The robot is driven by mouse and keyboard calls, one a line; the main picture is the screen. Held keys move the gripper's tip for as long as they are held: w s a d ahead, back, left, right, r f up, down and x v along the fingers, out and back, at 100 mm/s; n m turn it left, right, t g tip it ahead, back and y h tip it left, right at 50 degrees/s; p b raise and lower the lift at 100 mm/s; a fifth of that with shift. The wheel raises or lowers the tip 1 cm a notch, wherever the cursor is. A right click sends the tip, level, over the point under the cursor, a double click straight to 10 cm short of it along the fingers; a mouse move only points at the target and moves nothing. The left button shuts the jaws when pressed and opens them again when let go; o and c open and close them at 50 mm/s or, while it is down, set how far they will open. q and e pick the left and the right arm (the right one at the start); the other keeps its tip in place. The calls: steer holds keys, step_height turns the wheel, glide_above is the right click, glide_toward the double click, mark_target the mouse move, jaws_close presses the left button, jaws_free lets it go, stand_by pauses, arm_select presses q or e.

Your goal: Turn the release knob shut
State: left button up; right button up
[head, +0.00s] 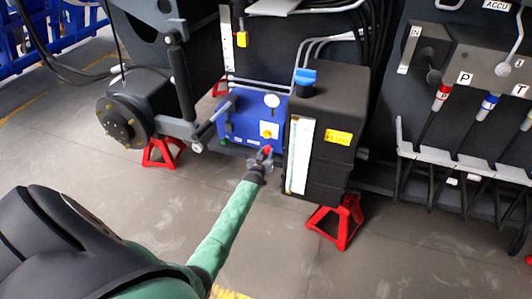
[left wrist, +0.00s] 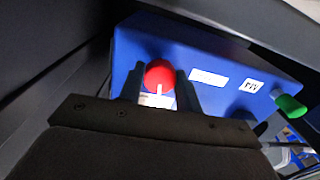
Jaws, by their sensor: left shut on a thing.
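The release knob (left wrist: 159,76) is red and round, with a white mark on its face, on the front of a blue box (head: 246,118). In the head view the knob (head: 267,149) is a small red spot at the lower right of the box. My left gripper (head: 263,157) reaches up to it from below. In the left wrist view the two dark fingers of my left gripper (left wrist: 160,88) stand on either side of the knob, shut on it. A white label behind the knob is partly hidden. My right gripper is not in view.
A black tank (head: 325,130) with a blue cap stands close right of the box. A green knob (left wrist: 289,105) sits on the box in the left wrist view. Red stands (head: 337,222) support the chassis. The floor in front is clear.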

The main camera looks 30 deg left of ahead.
arm_select(q)
steer(key=shift+f+m, duration=0.1)
steer(key=shift+m, duration=1)
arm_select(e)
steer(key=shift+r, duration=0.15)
arm_select(q)
steer(key=o, duration=0.9)
steer(key=shift+o, duration=0.5)
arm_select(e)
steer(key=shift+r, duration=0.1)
arm_select(q)
steer(key=v, duration=0.7)
steer(key=shift+s+d, duration=0.15)
steer(key=shift+s, duration=0.2)
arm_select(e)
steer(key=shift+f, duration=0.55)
